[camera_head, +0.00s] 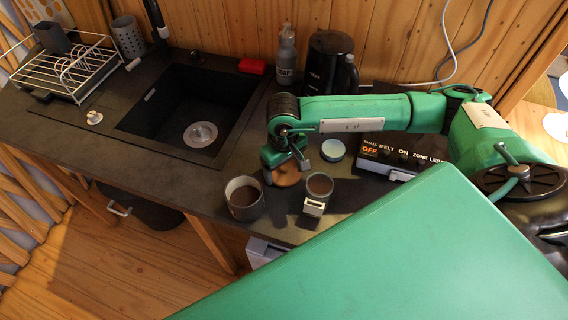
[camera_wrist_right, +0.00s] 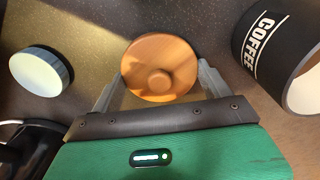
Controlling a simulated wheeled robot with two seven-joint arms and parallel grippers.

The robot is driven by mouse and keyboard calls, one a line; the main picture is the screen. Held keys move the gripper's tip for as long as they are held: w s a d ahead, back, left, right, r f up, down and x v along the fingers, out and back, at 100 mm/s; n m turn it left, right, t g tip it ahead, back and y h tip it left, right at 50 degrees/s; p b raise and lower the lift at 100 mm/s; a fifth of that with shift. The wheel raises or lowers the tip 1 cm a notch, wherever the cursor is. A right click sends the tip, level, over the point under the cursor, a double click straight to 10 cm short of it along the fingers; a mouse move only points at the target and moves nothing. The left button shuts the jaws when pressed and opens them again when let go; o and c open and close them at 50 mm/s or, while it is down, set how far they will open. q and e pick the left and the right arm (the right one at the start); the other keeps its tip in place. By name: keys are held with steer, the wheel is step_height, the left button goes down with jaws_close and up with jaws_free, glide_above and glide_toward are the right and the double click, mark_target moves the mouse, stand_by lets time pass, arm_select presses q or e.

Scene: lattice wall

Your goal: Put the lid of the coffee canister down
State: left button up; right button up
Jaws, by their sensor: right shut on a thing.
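The coffee canister's lid is a round wooden disc with a knob (camera_wrist_right: 165,48), and it sits between the fingers of my right gripper (camera_wrist_right: 157,84). In the head view my right gripper (camera_head: 285,164) points down at the counter, shut on the lid (camera_head: 287,178). Whether the lid touches the counter is hard to tell. The open coffee canister (camera_head: 245,200), grey with brown contents, stands at the lower left of the lid. In the wrist view the canister (camera_wrist_right: 262,45) is at the right, with its COFFEE label showing. My left gripper is not in view.
A smaller cup (camera_head: 319,187) with a pale tag stands right of the lid. A pale-topped round container (camera_head: 333,150) is behind it. The sink (camera_head: 190,105), bottle (camera_head: 286,58) and black kettle (camera_head: 330,62) are farther back. The counter (camera_head: 160,171) left of the canister is clear.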

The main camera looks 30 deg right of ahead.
steer(key=shift+f, duration=0.15)
steer(key=o, duration=1)
